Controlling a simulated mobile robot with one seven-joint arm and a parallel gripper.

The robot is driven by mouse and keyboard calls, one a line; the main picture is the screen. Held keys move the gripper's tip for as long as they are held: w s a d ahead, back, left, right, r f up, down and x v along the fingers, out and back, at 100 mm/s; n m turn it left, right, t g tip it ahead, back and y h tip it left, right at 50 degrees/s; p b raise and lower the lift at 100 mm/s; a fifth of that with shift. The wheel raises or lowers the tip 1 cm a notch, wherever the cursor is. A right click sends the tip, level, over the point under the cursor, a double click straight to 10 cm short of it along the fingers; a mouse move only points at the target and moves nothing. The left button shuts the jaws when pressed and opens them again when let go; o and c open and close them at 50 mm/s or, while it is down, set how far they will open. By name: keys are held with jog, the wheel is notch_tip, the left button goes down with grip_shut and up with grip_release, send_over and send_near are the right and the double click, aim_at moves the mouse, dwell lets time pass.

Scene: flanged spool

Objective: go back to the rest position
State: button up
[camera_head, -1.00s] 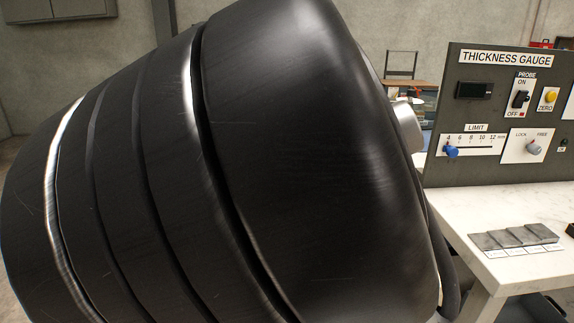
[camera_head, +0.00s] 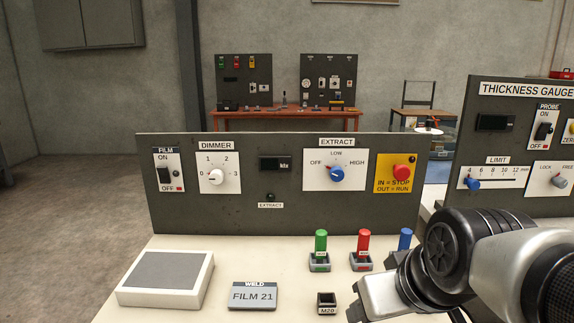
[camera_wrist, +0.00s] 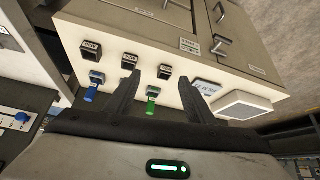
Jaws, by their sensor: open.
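My gripper shows in the wrist view (camera_wrist: 160,78) with its two dark fingers spread apart and nothing held between them. The green-handled piece (camera_wrist: 152,98) appears between the fingers, farther off, above the bench top. In the head view my wrist and arm are at the lower right, over the bench's right front; the fingertips are not clearly visible there. The green (camera_head: 320,245), red (camera_head: 363,245) and blue (camera_head: 405,239) handled pieces stand upright in small holders, apart from my arm as far as I can see.
A dark control panel (camera_head: 290,205) stands behind the pale bench (camera_head: 225,262). The thickness gauge panel (camera_head: 520,140) is at right.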

jog(key=s+r+m+h, duration=0.1)
jog(key=s+r+m, duration=0.1)
jog(key=s, duration=0.3)
notch_tip(320, 180, up, 26)
jog(key=p, duration=2.6)
jog(key=shift+w+f+g, duration=0.15)
jog(key=shift+w+g, duration=0.05)
jog(key=shift+g, duration=0.2)
